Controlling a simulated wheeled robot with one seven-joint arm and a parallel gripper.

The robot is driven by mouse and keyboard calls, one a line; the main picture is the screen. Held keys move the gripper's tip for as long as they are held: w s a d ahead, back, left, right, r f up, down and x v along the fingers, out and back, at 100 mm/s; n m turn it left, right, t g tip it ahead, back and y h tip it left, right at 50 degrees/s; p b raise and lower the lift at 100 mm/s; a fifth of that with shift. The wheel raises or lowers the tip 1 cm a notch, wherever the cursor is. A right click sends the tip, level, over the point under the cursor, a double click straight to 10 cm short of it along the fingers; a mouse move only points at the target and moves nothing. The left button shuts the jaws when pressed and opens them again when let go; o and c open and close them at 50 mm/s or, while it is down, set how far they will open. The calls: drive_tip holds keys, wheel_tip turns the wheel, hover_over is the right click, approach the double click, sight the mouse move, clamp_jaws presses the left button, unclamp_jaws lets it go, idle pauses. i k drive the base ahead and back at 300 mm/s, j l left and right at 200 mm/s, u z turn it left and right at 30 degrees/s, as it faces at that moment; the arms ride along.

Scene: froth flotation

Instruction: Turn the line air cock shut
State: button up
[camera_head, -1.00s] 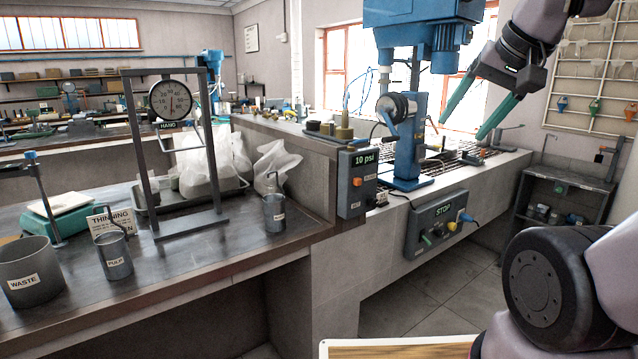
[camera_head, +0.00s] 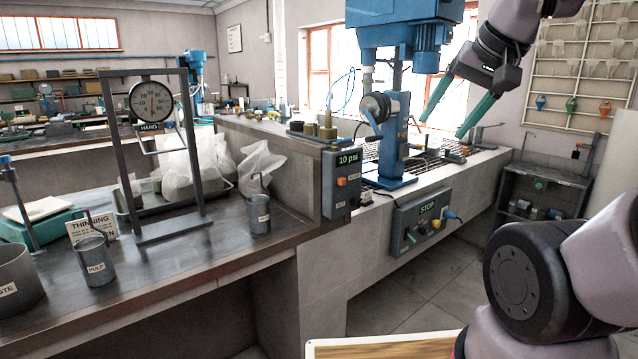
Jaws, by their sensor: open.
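My gripper (camera_head: 441,128) is raised at the upper right, its two teal fingers spread and empty. In the picture its tips hang right of the blue flotation machine (camera_head: 396,130), over the bench's back part; I see no contact. A grey control panel (camera_head: 425,221) marked STOP is on the bench's front face, below and left of the fingertips. It carries a green lever (camera_head: 410,238), a yellow part (camera_head: 436,224) and a blue part (camera_head: 450,214). A grey box (camera_head: 342,185) reading 10 psi has an orange button. I cannot tell which fitting is the line air cock.
A dial scale in a frame (camera_head: 151,101), a PULP cup (camera_head: 96,262), a smaller cup (camera_head: 259,214) and white bags (camera_head: 262,165) stand on the left bench. A dark shelf unit (camera_head: 540,188) stands at the right. Tiled floor (camera_head: 400,300) shows clear before the panel.

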sight(348, 140)
drive_tip(key=i+u, duration=0.1)
drive_tip(key=i, duration=0.35)
drive_tip(key=i+l+u, duration=0.1)
drive_tip(key=i, duration=0.4)
drive_tip(key=j+z, duration=0.2)
